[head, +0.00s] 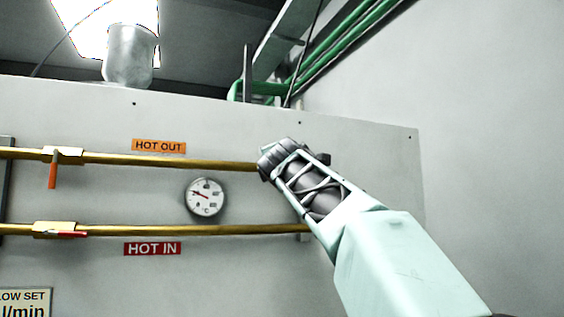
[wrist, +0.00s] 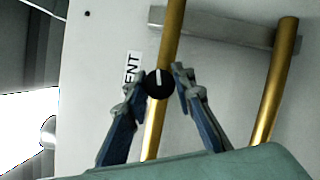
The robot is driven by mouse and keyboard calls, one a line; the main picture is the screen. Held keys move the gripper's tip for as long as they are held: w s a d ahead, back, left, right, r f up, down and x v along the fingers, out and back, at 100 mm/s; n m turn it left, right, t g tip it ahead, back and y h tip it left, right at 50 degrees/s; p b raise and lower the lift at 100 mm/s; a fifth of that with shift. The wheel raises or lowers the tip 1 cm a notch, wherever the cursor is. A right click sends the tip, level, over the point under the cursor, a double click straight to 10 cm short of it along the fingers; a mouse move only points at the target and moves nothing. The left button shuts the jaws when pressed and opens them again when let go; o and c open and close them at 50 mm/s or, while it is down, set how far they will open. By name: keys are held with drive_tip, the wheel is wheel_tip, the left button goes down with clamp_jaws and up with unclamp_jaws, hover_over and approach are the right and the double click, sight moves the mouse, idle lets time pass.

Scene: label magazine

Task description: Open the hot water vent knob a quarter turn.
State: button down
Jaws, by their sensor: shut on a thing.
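The vent knob (wrist: 159,84) is a round black knob with a white pointer line, seen in the wrist view on a brass pipe (wrist: 172,35). A white label (wrist: 132,67) beside it shows the letters "ENT". My gripper (wrist: 160,80) has one finger on each side of the knob and is shut on it. In the head view my gripper (head: 278,158) is at the right end of the upper pipe (head: 210,164), by the "HOT OUT" label (head: 159,146). There my gripper hides the knob.
A lower brass pipe (head: 200,231) runs above the "HOT IN" label (head: 152,249). A round gauge (head: 206,198) sits between the pipes. An orange-handled valve (head: 53,172) and a red-handled valve (head: 62,231) are at the left. The panel right of my gripper is clear.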

drive_tip(key=shift+m+p, duration=0.3)
drive_tip(key=shift+m, duration=0.3)
drive_tip(key=c, duration=1.6)
unclamp_jaws()
drive_tip(key=s, duration=0.7)
drive_tip(key=shift+s+f, duration=0.25)
drive_tip(key=shift+f, duration=0.15)
drive_tip(key=shift+d, duration=0.1)
